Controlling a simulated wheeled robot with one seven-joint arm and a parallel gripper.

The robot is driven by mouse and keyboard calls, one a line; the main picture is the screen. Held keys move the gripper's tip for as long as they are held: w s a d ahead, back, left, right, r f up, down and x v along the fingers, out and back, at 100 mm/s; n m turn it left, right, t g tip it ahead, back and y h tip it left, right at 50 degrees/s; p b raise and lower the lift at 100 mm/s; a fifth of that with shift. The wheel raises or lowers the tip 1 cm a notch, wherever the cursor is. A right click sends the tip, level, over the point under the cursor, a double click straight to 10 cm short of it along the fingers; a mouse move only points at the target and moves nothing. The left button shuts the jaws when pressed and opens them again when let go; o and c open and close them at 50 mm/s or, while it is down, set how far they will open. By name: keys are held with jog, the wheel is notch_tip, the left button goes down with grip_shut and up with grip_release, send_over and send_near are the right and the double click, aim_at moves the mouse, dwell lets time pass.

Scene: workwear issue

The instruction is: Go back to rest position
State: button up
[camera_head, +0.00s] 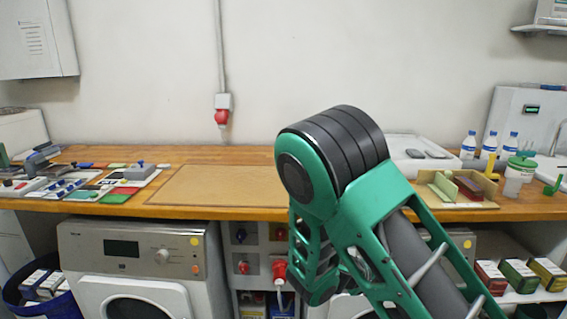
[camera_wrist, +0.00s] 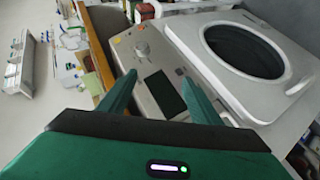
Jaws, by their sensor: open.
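My gripper (camera_wrist: 160,95) shows in the wrist view with its two green fingers apart and nothing between them. Beyond the fingers is the front of a silver washing machine (camera_wrist: 155,62), with its dark display and round door. The wrist view is tilted, with the wooden counter edge on the left. In the head view my green and black arm rises in front of the counter at centre right and bends down.
A wooden counter (camera_head: 270,157) runs along the wall, with a bare brown mat (camera_head: 218,186) in its middle. Small tools and colored cards lie at its left. Bottles (camera_head: 468,145) and a tray with a green divider (camera_head: 440,188) stand at its right. A washing machine (camera_head: 135,262) stands below.

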jog(key=s+d+r+m+g+y, duration=0.2)
jog(key=s+d+r+m+g, duration=0.1)
jog(key=s+d, duration=0.35)
jog(key=s+d+r+m+g+y, duration=0.25)
jog(key=s+d+g, duration=0.2)
jog(key=s, duration=0.35)
jog(key=s+r+m+y, duration=0.1)
jog(key=s+r+y, duration=0.2)
jog(key=s, duration=0.7)
jog(key=s+r+m+t+y, duration=0.1)
jog(key=s+r+m+y, duration=0.1)
jog(key=s+r, duration=0.4)
jog(key=s+y, duration=0.1)
jog(key=s, duration=0.3)
jog(key=shift+a+r, duration=0.15)
jog(key=shift+a, duration=0.2)
jog(key=shift+m, duration=0.25)
jog(key=shift+w+f, duration=0.25)
jog(key=shift+w, duration=0.4)
